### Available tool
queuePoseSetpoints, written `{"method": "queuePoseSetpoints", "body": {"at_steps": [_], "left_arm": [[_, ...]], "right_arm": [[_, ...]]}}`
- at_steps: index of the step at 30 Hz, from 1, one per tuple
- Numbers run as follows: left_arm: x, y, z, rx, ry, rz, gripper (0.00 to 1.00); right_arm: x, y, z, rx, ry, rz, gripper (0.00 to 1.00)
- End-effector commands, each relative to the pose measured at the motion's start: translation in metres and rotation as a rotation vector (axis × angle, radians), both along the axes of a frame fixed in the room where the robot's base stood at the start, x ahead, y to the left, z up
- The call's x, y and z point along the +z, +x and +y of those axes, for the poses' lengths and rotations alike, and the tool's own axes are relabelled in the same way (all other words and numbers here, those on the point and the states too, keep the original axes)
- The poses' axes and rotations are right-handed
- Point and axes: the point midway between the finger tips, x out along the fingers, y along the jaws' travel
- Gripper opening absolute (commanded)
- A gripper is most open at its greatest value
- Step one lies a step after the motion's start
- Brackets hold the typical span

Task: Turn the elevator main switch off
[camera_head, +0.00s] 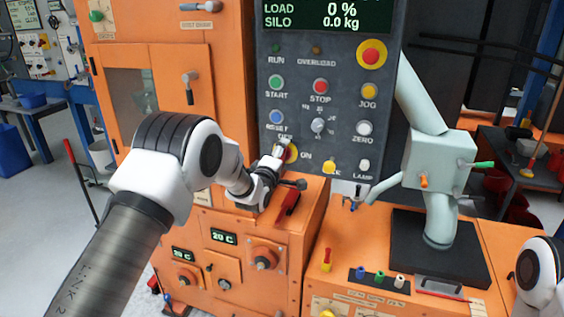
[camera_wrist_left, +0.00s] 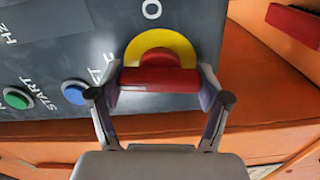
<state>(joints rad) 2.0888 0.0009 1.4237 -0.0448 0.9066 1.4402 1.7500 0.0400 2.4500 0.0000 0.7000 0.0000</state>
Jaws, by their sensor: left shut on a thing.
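The main switch is a red handle (camera_wrist_left: 158,78) on a round yellow plate (camera_wrist_left: 150,45), low on the dark grey control panel (camera_head: 338,110). In the head view part of the yellow plate (camera_head: 291,152) shows beside the ON lettering; my gripper covers the rest. My left gripper (camera_head: 278,152) is at the switch. In the left wrist view its two fingers (camera_wrist_left: 160,85) are closed on the two ends of the red handle, which lies level across that picture. Which label the handle points to cannot be told. My right gripper is outside the views.
START (camera_head: 276,83), STOP (camera_head: 320,87) and RESET (camera_head: 277,117) buttons and an emergency stop (camera_head: 371,54) are on the same panel. An orange ledge (camera_head: 312,188) juts out below. A pale green arm-like machine (camera_head: 440,160) stands to the right.

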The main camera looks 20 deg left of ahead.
Motion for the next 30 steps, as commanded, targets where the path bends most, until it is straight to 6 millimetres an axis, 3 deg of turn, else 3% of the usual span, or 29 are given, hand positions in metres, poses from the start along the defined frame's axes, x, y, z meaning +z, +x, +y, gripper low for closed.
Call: {"method": "queuePoseSetpoints", "body": {"at_steps": [10,26,27,28,30], "left_arm": [[-0.0006,0.0,0.0013,0.003,-0.152,0.003,0.42],[-0.0007,-0.0001,0.0014,0.003,-0.177,0.006,0.42],[-0.0007,-0.0001,0.0013,0.003,-0.176,0.006,0.91],[-0.0007,-0.0001,0.0013,0.003,-0.176,0.006,1.0],[-0.0008,-0.0001,0.0011,0.002,-0.175,0.007,1.0]], "right_arm": [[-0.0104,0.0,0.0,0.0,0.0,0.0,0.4],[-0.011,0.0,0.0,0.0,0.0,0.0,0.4],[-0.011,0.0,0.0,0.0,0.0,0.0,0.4],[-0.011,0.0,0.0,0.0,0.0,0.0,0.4],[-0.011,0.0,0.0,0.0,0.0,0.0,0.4]]}}
